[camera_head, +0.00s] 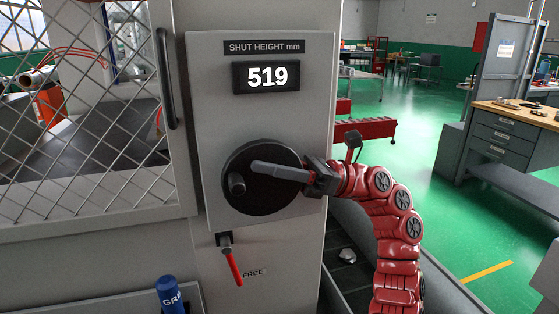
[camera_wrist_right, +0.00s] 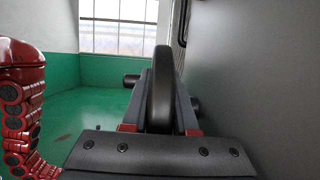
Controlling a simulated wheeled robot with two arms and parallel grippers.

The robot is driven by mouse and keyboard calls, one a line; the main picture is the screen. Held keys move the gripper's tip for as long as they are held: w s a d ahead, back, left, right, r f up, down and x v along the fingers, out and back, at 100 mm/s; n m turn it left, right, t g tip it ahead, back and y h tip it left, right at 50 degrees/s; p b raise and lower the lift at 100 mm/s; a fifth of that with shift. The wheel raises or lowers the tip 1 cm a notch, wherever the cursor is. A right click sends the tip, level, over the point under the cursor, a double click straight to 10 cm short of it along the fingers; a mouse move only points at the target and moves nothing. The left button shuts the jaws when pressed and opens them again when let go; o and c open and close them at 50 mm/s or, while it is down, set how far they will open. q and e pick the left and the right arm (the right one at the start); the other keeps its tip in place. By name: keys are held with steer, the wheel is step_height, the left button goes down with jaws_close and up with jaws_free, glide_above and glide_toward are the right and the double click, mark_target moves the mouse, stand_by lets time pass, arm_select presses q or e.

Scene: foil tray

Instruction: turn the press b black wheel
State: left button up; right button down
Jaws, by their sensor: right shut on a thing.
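The black wheel (camera_head: 262,195) is a round disc on the front of the grey press panel, with a short knob (camera_head: 237,184) standing out near its left side. In the right wrist view the wheel (camera_wrist_right: 160,88) shows edge-on between the fingers. My right gripper (camera_head: 280,172) comes in from the right and is shut on the wheel's rim. One finger lies across the wheel's front face; the other is hidden behind it. The display (camera_head: 267,77) above, under the label SHUT HEIGHT mm, reads 519. My left gripper is not in view.
A small red-handled lever (camera_head: 233,263) hangs below the wheel beside the label FREE. A mesh guard (camera_head: 95,125) with a black handle (camera_head: 166,70) is at the left. A blue cylinder (camera_head: 171,296) stands at the bottom. Green floor (camera_head: 440,220) is open at the right, before a workbench (camera_head: 505,140).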

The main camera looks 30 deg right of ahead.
stand_by(0.3)
steer(key=c, duration=0.7)
jaws_free()
steer(key=shift+r+b+v, duration=0.15)
steer(key=shift+b+v, duration=2.3)
steer(key=shift+v, duration=1.9)
steer(key=shift+r+b+v, duration=0.15)
steer(key=shift+b+v, duration=2.3)
steer(key=shift+v, duration=1.9)
steer(key=shift+d, duration=0.1)
